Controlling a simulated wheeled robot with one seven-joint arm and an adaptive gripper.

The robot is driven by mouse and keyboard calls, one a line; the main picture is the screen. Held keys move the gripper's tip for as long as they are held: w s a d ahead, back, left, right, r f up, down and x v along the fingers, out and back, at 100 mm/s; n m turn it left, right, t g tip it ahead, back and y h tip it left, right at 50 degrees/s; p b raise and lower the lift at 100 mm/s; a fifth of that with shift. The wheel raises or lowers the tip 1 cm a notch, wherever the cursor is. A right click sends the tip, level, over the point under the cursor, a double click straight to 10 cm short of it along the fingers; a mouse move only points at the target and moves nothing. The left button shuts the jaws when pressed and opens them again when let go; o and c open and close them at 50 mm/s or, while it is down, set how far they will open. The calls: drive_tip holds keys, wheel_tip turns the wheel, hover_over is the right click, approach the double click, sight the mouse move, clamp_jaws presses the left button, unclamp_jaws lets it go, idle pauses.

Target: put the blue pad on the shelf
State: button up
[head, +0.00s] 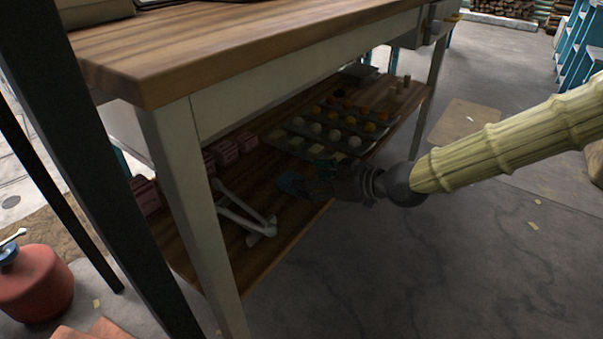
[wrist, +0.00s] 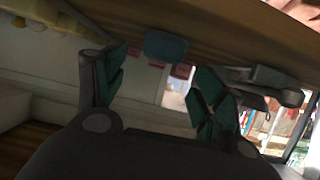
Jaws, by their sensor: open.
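The blue pad (wrist: 165,46) is a small, rounded, blue-grey block. In the wrist view it lies against the wooden shelf surface, ahead of the gap between my fingers. In the head view it shows as a dim blue patch (head: 290,183) near the front of the bench's lower shelf (head: 285,235). My gripper (wrist: 162,65) is open, with one teal-padded finger on each side of the view and nothing held between them. In the head view my gripper (head: 308,172) reaches in low over the shelf's front edge, close to the pad; shadow hides its fingertips.
A tray of round coloured items (head: 335,128) lies behind my gripper. A white bracket-like object (head: 245,213) lies to the left, with pink blocks (head: 225,150) behind. The bench top (head: 250,45) overhangs the shelf; a leg (head: 190,200) stands at the front left.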

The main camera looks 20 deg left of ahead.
drive_tip(key=p+v, duration=0.2)
drive_tip(key=v, duration=0.4)
drive_tip(key=shift+d, duration=0.3)
drive_tip(key=shift+s+r, duration=0.1)
drive_tip(key=shift+r, duration=0.05)
drive_tip(key=s+d+f+m+g+h, duration=0.1)
drive_tip(key=s+d+f+m+h, duration=0.2)
drive_tip(key=f, duration=0.6)
drive_tip(key=s+d+f+m, duration=0.25)
drive_tip(key=s+f, duration=0.25)
drive_tip(key=f, duration=0.4)
drive_tip(key=s+d+f+m+g+h, duration=0.1)
drive_tip(key=s+d+f+m+h, duration=0.2)
drive_tip(key=f, duration=0.6)
drive_tip(key=s+d+f+m+g+h, duration=0.1)
drive_tip(key=s+d+f+m+h, duration=0.2)
drive_tip(key=s+d+f, duration=0.5)
drive_tip(key=s+d+f+m+g+h, duration=0.1)
drive_tip(key=s+d+f+m+h, duration=0.2)
drive_tip(key=s+d+f, duration=0.4)
drive_tip(key=s+d, duration=0.6)
drive_tip(key=d, duration=0.1)
drive_tip(key=shift+s+f+g+h, duration=0.3)
drive_tip(key=shift+f+h, duration=0.05)
drive_tip(key=shift+h, duration=0.05)
drive_tip(key=shift+d+r, duration=0.1)
wheel_tip(320, 180, up, 41)
drive_tip(key=p, duration=4.1)
drive_tip(key=shift+f, duration=0.2)
